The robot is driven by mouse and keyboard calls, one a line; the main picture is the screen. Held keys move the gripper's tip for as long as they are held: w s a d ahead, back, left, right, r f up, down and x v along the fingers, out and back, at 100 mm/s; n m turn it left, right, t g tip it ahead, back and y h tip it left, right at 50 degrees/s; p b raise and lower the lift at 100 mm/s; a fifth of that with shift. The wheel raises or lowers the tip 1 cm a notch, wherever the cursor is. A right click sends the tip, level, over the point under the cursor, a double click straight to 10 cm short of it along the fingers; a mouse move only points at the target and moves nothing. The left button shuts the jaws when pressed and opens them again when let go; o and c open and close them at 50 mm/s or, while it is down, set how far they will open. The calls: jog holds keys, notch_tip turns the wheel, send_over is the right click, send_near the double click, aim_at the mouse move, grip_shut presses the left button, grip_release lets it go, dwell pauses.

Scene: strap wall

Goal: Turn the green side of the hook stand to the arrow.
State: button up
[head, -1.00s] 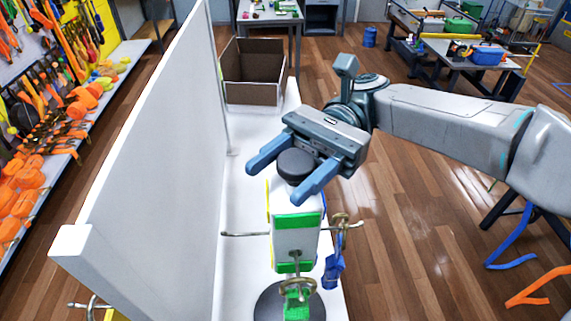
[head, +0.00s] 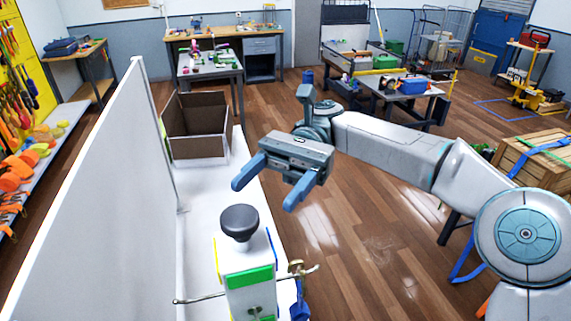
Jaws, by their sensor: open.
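The hook stand (head: 236,262) is a white upright post with a round black knob (head: 239,221) on top. Its green side (head: 249,278) faces toward me, a yellow edge shows at its left and a blue edge at its right. Metal hooks (head: 200,299) stick out from its sides; its base is cut off by the bottom of the picture. My gripper (head: 262,196) is open and empty, above and beyond the knob to the right, apart from it. I see no arrow in this view.
The stand is on a white bench (head: 203,215). A tall white panel (head: 105,190) runs along its left, and an open brown box (head: 197,130) sits at its far end. A blue strap (head: 300,304) hangs by the right hook.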

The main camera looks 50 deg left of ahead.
jog(key=shift+v, duration=2.45)
jog(key=shift+s, duration=0.1)
jog(key=w+d+f+m+t+y+b, duration=0.1)
jog(key=w+d+f+t+y+b, duration=0.15)
jog(key=d+f+t, duration=0.35)
jog(key=w+d+f+m+t+y+b, duration=0.1)
jog(key=w+d+f+t+y, duration=0.15)
jog(key=f+t+y, duration=0.4)
jog(key=w+d+f+m+t+h, duration=0.1)
jog(key=w+d+f+t, duration=0.15)
jog(key=d, duration=0.55)
jog(key=w+d+f+t+h, duration=0.1)
jog(key=w+d+f, duration=0.25)
jog(key=d, duration=0.45)
jog(key=s+d+f+t+b, duration=0.1)
jog(key=d+f+t, duration=0.1)
jog(key=d, duration=0.8)
jog(key=s+d+f+t+h+b, duration=0.1)
jog(key=s+d+f+t, duration=0.1)
jog(key=d, duration=0.9)
jog(key=shift+s+d+m+t+b, duration=0.2)
jog(key=shift+s+m+t+b, duration=0.15)
jog(key=shift+t, duration=0.15)
